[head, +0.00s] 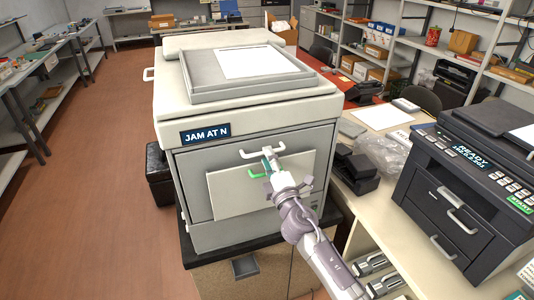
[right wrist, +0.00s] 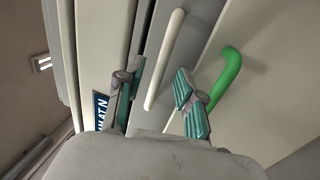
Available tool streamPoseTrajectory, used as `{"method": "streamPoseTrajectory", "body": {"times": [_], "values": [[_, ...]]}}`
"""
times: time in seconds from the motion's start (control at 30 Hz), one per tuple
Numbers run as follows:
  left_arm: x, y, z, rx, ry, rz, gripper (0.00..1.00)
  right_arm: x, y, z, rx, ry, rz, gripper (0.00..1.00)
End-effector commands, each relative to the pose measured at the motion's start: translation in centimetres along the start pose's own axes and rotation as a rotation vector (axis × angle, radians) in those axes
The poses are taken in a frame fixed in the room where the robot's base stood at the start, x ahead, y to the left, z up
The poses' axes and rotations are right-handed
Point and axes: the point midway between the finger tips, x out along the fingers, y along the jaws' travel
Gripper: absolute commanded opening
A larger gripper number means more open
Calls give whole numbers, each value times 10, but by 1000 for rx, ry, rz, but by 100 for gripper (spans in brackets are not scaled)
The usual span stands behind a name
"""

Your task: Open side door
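The large grey copier (head: 250,110) stands on a dark-topped stand, with "JAM AT N" on its blue display (head: 205,134). A white handle (head: 149,74) sticks out from its left side; a small handle (right wrist: 41,63) shows at the left in the right wrist view. My right gripper (head: 272,168) is at the copier's front, close to the white front handle (head: 262,153). In the right wrist view its fingers (right wrist: 158,98) are open, with the white bar (right wrist: 165,60) between them. A green handle (right wrist: 226,75) lies just right of the fingers. My left gripper is out of view.
A pale panel (head: 235,197) is at the copier's front below the handles. A dark printer (head: 468,190) reading "READY" stands on the bench at the right. A black box (head: 159,178) is by the copier's left side. The floor (head: 85,200) at the left is clear.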

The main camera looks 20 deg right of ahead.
Motion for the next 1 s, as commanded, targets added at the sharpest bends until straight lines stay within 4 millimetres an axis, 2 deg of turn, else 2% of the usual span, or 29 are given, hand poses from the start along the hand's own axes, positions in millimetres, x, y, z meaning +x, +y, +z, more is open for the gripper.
{"method": "streamPoseTrajectory", "body": {"times": [0.17,0.47,0.7,1.0], "values": [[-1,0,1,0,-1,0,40,14,0,0,-1,1,0,37],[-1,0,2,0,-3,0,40,16,0,0,0,1,-1,37],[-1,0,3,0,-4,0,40,16,0,0,0,1,-1,0],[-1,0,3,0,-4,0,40,16,-1,0,0,1,-1,0]]}}
